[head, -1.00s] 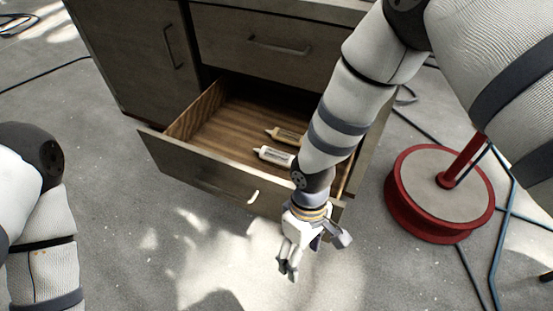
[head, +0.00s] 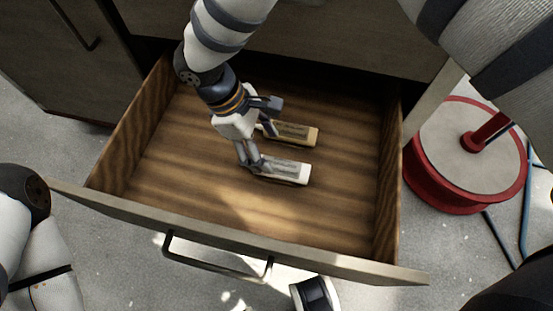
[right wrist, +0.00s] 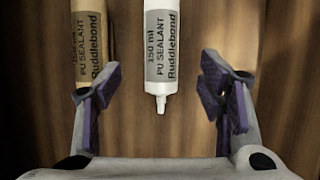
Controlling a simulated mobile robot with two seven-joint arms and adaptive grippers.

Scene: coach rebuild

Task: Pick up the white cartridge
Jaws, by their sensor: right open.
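The white cartridge (head: 291,173) lies on the wooden floor of the open drawer, its label up. Its nozzle end points toward my right gripper (head: 262,149). In the right wrist view the white cartridge (right wrist: 161,45) lies centrally, its nozzle between the open, empty fingers (right wrist: 158,86). A tan cartridge (head: 294,132) lies beside it, farther back; in the right wrist view this one (right wrist: 88,42) is at the left, its lower end partly hidden by the left finger. Whether the fingers touch either cartridge I cannot tell. My left gripper is out of view.
The drawer (head: 134,218) has a front panel with a dark handle (head: 213,259) and wooden side walls around the cartridges. The drawer floor left of my gripper is bare. A red reel (head: 462,160) stands on the floor to the right.

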